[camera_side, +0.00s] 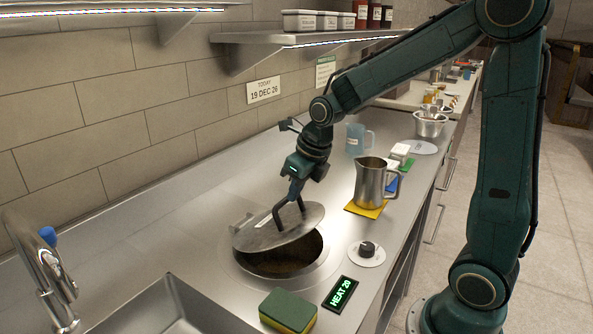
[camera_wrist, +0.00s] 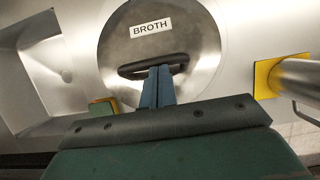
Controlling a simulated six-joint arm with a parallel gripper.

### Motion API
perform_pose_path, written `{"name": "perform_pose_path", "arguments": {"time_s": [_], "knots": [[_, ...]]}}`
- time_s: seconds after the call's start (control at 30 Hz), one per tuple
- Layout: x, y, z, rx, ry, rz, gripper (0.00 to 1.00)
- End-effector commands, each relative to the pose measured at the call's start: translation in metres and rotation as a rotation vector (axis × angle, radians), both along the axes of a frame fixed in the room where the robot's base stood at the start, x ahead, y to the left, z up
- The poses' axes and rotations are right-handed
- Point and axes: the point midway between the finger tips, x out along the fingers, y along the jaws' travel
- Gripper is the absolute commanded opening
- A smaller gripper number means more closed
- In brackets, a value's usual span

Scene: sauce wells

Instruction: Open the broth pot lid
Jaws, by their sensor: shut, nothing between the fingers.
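The broth pot lid (camera_side: 262,231) is a round steel disc with a dark bar handle (camera_side: 277,216). It is tilted up over the pot (camera_side: 285,262), and the near side of the opening shows dark contents inside. In the wrist view the lid (camera_wrist: 190,57) carries a "BROTH" label, and its handle (camera_wrist: 130,69) runs across the picture. My gripper (camera_side: 294,197) is at the handle from above, with its fingers shut and nothing held between them. In the wrist view the fingertips (camera_wrist: 158,72) meet the handle's middle; whether they are hooked under it is hard to tell.
A steel pitcher (camera_side: 369,184) stands on a yellow mat (camera_side: 365,210) to the right. A knob (camera_side: 367,250), a "HEAT 20" display (camera_side: 341,294) and a green-and-yellow sponge (camera_side: 288,310) lie in front. A sink (camera_side: 165,310) and faucet (camera_side: 45,275) are at the left.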

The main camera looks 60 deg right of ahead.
Motion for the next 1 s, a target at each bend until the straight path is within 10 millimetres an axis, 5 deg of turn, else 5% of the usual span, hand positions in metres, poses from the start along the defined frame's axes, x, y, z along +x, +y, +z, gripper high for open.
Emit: {"name": "perform_pose_path", "arguments": {"time_s": [0.37, 1.0], "knots": [[-0.023, 0.000, -0.043, 0.001, -0.022, 0.004, 0.00], [-0.032, 0.000, -0.060, -0.001, -0.140, 0.004, 0.00]]}}
